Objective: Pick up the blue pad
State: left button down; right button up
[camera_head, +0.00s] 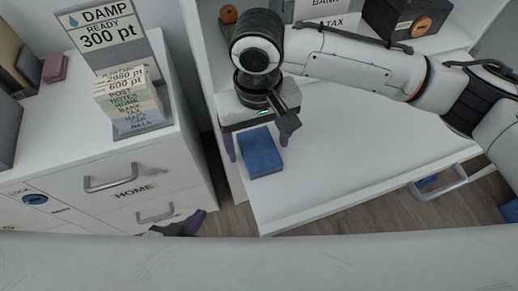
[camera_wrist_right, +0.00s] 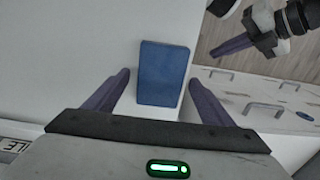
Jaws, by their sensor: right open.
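The blue pad (camera_head: 261,152) lies flat on the white desk, near its left front corner. In the right wrist view the blue pad (camera_wrist_right: 163,73) is a dark blue rectangle between the two purple fingers. My right gripper (camera_head: 257,143) is open over the pad's far end, one finger on each side. In the wrist view, gaps show between the pad and the fingers of the right gripper (camera_wrist_right: 160,80). My left gripper (camera_head: 186,223) is low in front of the drawer cabinet, partly hidden.
A white drawer cabinet (camera_head: 95,165) with a HOME label stands at the left. On it are a DAMP READY sign (camera_head: 104,34) and a stack of labelled cards (camera_head: 130,100). A dark box (camera_head: 408,17) sits at the back right. The desk right of the pad is clear.

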aim_at(258, 146)
jog(key=shift+c, duration=0.6)
jog(key=c, duration=1.1)
jog(key=shift+o, duration=0.2)
jog(key=shift+r, duration=0.15)
notch_tip(258, 146, up, 10)
jog(key=p, duration=0.1)
